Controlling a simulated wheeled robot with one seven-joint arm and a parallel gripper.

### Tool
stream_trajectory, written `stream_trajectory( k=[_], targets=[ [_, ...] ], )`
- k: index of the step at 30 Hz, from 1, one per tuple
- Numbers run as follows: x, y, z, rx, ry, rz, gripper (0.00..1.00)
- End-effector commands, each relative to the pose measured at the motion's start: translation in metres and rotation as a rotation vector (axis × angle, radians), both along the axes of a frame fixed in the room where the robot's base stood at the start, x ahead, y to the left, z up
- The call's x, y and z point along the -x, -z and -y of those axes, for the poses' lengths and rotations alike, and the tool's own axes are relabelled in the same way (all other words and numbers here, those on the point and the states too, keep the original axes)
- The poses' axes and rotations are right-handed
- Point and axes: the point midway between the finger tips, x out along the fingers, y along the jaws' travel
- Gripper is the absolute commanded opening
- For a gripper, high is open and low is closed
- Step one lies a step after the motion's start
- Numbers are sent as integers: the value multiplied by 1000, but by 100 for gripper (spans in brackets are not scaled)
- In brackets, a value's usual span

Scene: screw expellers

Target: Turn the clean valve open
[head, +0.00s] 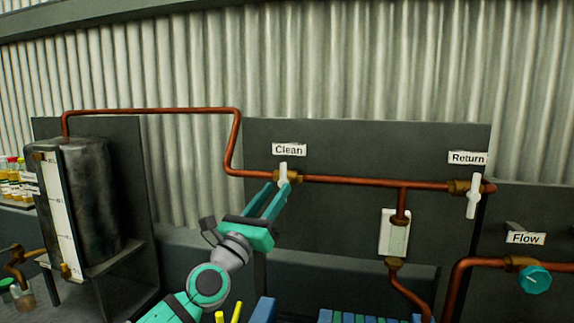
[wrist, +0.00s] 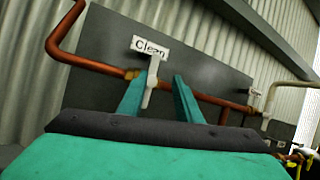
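The clean valve has a white lever handle (head: 283,173) on a brass body in the copper pipe, below the "Clean" label (head: 289,149). The lever stands across the pipe, roughly upright. My teal gripper (head: 277,192) is raised close in front of it. In the wrist view the white handle (wrist: 151,82) shows between the two spread fingers (wrist: 157,87), nearer the left one. The fingers are apart, with a gap between the handle and the right finger. I cannot tell whether the left finger touches the handle; its lower part is partly hidden in the head view.
The return valve (head: 473,196) with a white lever is at the right, and a teal flow knob (head: 535,279) is lower right. A dark tank (head: 88,200) stands left. The copper pipe (head: 365,181) runs along the dark panel (head: 350,145). Space below the valve is fairly clear.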

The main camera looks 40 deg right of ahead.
Motion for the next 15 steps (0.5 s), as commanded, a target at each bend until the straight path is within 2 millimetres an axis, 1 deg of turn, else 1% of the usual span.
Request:
stream_trajectory(
  k=[3, 8, 11, 15],
  targets=[
    [-5, -5, 1, -66, -39, 68, 32],
    [-9, -7, 3, -102, -62, 108, 32],
    [-12, -10, 10, -106, -62, 113, 32],
    [-19, -18, 27, -105, -62, 112, 32]
  ],
)
